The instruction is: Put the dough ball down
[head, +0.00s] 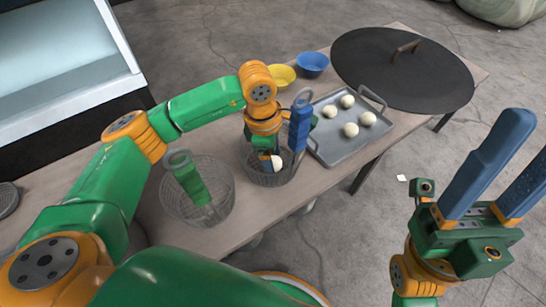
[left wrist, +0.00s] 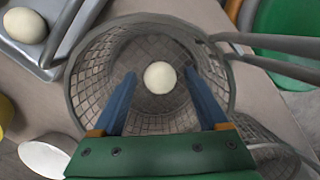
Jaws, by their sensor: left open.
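A white dough ball (head: 278,162) is inside the wire basket with the blue handle (head: 300,125). My left gripper (head: 271,163) reaches down into this basket. In the left wrist view its two blue fingers (left wrist: 160,77) are open, one on each side of the dough ball (left wrist: 159,77), with gaps between ball and fingers. The mesh basket (left wrist: 88,75) surrounds the ball and the fingertips. I cannot tell whether the ball touches the basket floor. My right gripper (head: 528,145) is at the right, away from the table, fingers apart and empty.
A metal tray (head: 333,150) with several dough balls stands right of the basket. A green-handled basket (head: 167,205) stands to the left. Yellow (head: 282,76) and blue (head: 312,64) bowls and a large dark round lid (head: 375,75) are at the back of the table (head: 240,222).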

